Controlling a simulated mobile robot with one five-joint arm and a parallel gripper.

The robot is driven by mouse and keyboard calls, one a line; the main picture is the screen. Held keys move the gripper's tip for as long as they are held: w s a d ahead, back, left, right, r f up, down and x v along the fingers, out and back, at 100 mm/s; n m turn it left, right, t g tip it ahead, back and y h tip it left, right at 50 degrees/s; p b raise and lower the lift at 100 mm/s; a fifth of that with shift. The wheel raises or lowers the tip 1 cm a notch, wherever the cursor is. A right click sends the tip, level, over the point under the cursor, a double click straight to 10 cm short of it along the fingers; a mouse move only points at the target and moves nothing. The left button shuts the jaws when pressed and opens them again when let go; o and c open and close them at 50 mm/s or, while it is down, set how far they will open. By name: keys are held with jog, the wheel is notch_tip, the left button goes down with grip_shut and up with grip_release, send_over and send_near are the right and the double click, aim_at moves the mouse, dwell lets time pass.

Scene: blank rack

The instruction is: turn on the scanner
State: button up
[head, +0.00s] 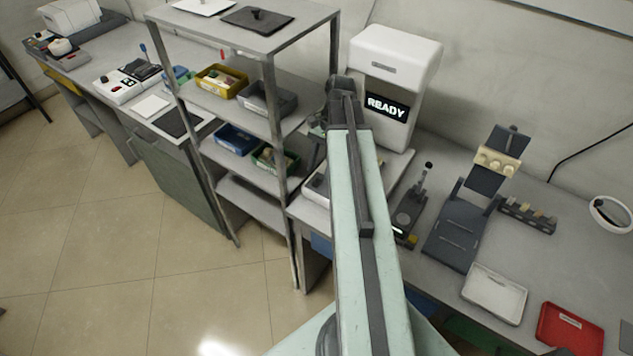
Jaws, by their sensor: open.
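A tall white machine (394,62) stands on the bench against the wall, right of the shelf rack. Its lit black display (387,108) reads READY. No readable label names it as the scanner. My arm rises from the bottom middle, and its dark end overlaps the left side of this machine in the picture. I cannot make out my gripper's fingers. The arm hides part of the machine's lower left and the bench before it. No power switch can be made out on the machine.
A metal shelf rack (273,103) with bins stands left of the arm. On the right bench are a dark lever device (411,211), a dark sloped stand (458,232), a white tray (494,292) and a red tray (569,330). The floor at left is clear.

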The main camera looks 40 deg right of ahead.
aim_at(316, 183)
jog(key=b+x, duration=0.1)
jog(key=x, duration=0.2)
jog(key=shift+f+b, duration=0.2)
jog(key=shift+b, duration=0.2)
jog(key=shift+r, duration=0.1)
